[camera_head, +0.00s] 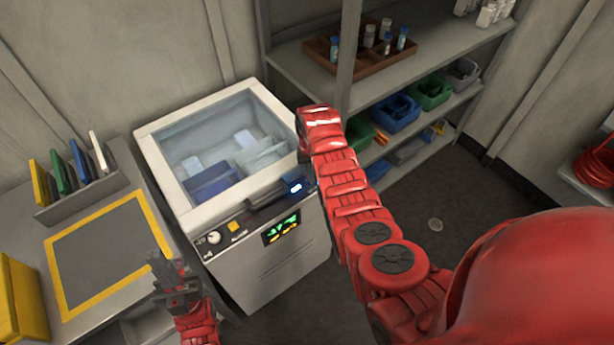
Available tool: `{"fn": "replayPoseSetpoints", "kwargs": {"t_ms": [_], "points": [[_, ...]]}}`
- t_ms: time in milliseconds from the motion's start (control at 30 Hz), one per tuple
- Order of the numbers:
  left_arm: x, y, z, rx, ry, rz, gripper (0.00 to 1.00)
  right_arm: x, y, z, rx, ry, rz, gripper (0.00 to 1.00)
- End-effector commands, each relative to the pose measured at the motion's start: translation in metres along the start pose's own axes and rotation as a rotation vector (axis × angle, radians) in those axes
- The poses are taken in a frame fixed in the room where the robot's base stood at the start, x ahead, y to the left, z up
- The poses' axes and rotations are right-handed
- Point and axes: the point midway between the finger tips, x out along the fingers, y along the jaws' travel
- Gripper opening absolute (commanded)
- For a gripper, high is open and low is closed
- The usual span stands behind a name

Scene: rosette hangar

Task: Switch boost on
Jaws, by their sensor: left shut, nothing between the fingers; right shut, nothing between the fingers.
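The white chest freezer (262,285) stands in the middle, with a sloped control panel along its front edge. A round white knob (214,237) is at the panel's left, and a small yellow control (234,227) is just right of it. Their lettering is too small to read, so I cannot tell which is boost or its setting. A display (282,230) glows green and yellow. My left gripper (166,272) is shut and empty, left of the freezer front.
The freezer's glass lid (215,135) looks closed over blue and clear bins. A bench on the left has a yellow-framed mat (108,250), upright coloured panels (65,178) and a yellow bin (20,300). Shelves (290,62) with bins stand behind my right arm.

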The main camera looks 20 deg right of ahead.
Motion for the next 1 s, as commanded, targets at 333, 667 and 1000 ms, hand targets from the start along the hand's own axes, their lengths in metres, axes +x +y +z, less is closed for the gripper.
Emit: {"fn": "replayPoseSetpoints", "kwargs": {"t_ms": [333,667,1000], "points": [[0.019,-0.001,-0.003,0.000,0.000,0.000,0.00,-0.034,0.000,0.000,0.000,0.001,0.000,0.00],[0.028,-0.001,-0.005,0.000,0.000,0.000,0.00,-0.059,0.000,0.001,0.001,-0.003,0.000,0.00],[0.027,-0.001,-0.004,0.000,0.000,0.000,0.00,-0.059,0.000,0.001,0.001,-0.002,0.000,0.00]]}}
